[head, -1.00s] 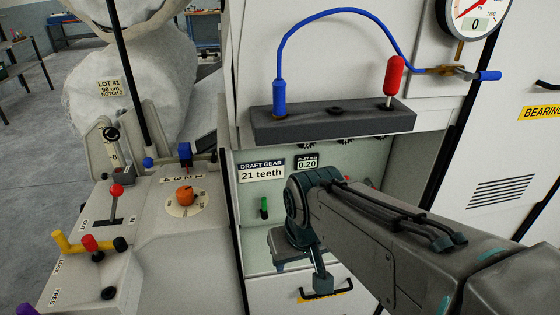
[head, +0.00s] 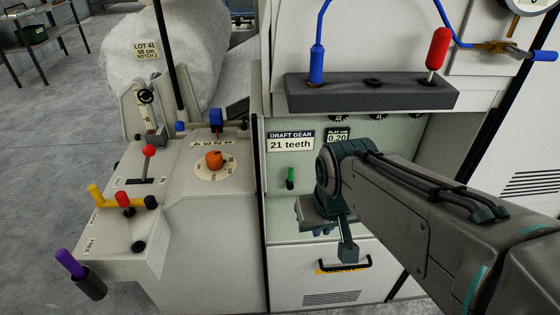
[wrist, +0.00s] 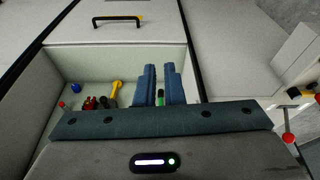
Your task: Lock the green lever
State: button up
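The green lever (head: 290,178) is a small upright handle with a dark base. It stands in the pale recess of the machine, under the "21 teeth" sign. In the head view my gripper (head: 322,228) is just right of and below it, partly hidden by my own wrist. In the wrist view the two blue-grey fingers of my gripper (wrist: 160,86) are a little apart, and the green lever (wrist: 161,97) shows in the gap between them. I see no contact, and the depth between fingers and lever is hard to judge.
Left of the recess is a console with a red-knobbed lever (head: 149,151), an orange dial (head: 214,160), a yellow handle (head: 104,199) and a purple handle (head: 70,264). A dark shelf (head: 365,93) overhangs the recess. In the wrist view a yellow lever (wrist: 115,92) stands inside it.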

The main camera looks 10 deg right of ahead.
jog(key=w+d+f+n+t+b, duration=0.1)
jog(key=w+f+b, duration=0.1)
jog(key=w, duration=0.1)
jog(key=w+d+f+n+t+b, duration=0.1)
jog(key=w+f+n+b, duration=0.1)
jog(key=w+f+b, duration=0.1)
jog(key=w+d+f+n+t+h+b, duration=0.1)
jog(key=w+d+f+t+b, duration=0.1)
jog(key=w, duration=0.2)
jog(key=shift+w+f+b, duration=0.3)
jog(key=shift+w+b, duration=0.05)
grip_shut()
jog(key=n+t+y+b, duration=0.7)
jog(key=n+t+b, duration=0.2)
jog(key=n+b, duration=0.85)
send_near(290, 177)
jog(key=s+a, duration=0.2)
jog(key=a, duration=0.1)
jog(key=shift+w+a+f+n+y+b, duration=0.1)
jog(key=shift+a+f+n+y+b, duration=0.35)
jog(key=shift+a+n+y+b, duration=0.5)
jog(key=shift+d+m, duration=0.25)
jog(key=shift+m, duration=0.05)
jog(key=b+x, duration=0.2)
jog(key=x, duration=0.8)
jog(key=shift+w+d+r, duration=0.1)
jog(key=shift+d, duration=1)
jog(key=shift+w+d+r, duration=0.1)
jog(key=shift+w+d, duration=0.05)
jog(key=shift+d, duration=0.9)
